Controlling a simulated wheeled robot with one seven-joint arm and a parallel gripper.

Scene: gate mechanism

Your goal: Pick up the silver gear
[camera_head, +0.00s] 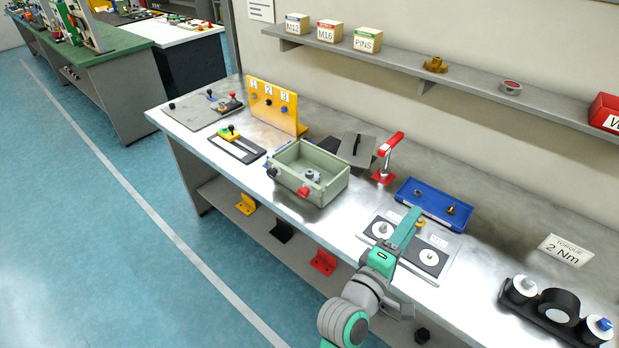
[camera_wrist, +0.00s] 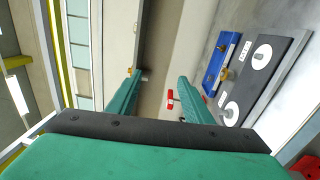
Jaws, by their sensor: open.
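The silver gear (camera_head: 312,176) lies inside a grey-green open box (camera_head: 327,191) on the workbench in the head view. The box walls partly hide it. My gripper (camera_head: 410,222) is to the right of the box, above a plate with white discs, apart from the gear. In the wrist view my gripper (camera_wrist: 159,88) shows two green fingers spread wide with nothing between them. I cannot make out the gear in the wrist view.
A red-handled clamp (camera_head: 388,158) stands between the box and a blue tray (camera_head: 434,201) holding small parts. The box has dark and red knobs on its front. A yellow numbered panel (camera_head: 273,104) stands to its left. A shelf (camera_head: 443,75) runs along the wall above.

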